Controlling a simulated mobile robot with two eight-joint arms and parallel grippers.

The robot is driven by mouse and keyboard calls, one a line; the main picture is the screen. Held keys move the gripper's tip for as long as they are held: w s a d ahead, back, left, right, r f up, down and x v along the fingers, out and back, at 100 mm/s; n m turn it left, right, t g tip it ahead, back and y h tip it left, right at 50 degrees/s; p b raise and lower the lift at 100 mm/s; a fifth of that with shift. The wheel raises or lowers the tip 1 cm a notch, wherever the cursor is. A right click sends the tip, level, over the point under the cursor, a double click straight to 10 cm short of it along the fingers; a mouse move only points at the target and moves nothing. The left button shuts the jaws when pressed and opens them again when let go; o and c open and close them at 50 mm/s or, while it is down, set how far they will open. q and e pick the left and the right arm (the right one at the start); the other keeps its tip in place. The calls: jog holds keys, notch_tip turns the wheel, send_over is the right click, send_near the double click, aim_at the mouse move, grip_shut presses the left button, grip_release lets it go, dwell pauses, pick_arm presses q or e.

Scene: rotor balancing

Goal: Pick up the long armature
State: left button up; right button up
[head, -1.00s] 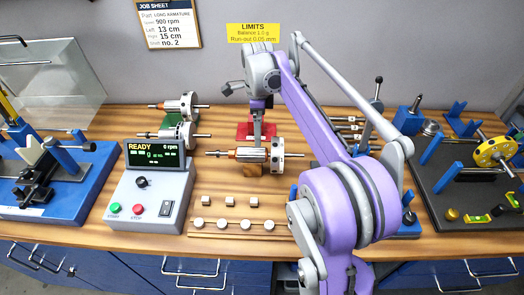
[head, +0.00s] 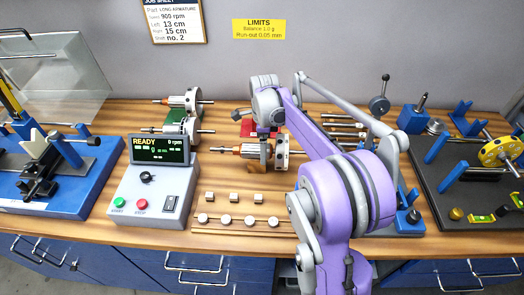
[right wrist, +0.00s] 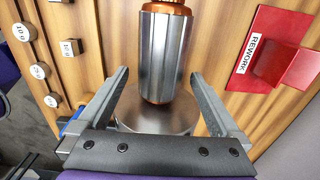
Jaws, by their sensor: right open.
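The long armature (head: 232,151), with a shaft, copper windings and a silver disc (head: 281,153) at its right end, lies on a wooden support in mid-table in the head view. In the right wrist view its steel core (right wrist: 160,55) stands out between my fingers, with copper at the top and the round disc (right wrist: 155,118) below. My right gripper (right wrist: 158,78) is open, one finger on each side of the armature and not closed on it. In the head view my right gripper (head: 264,131) is over the armature and partly hides it. My left gripper is out of view.
Two other armatures (head: 185,100) lie behind the balancing readout box (head: 155,185). A red rework tray (right wrist: 290,60) is beside the armature. Small weights (head: 235,220) sit in front. A blue stand (head: 50,185) is at left, a dark fixture board (head: 465,205) at right.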

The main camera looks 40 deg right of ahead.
grip_shut()
dwell(0.3)
jog(key=shift+r, duration=0.1)
notch_tip(320, 180, up, 10)
jog(key=shift+f, duration=0.1)
dwell(0.6)
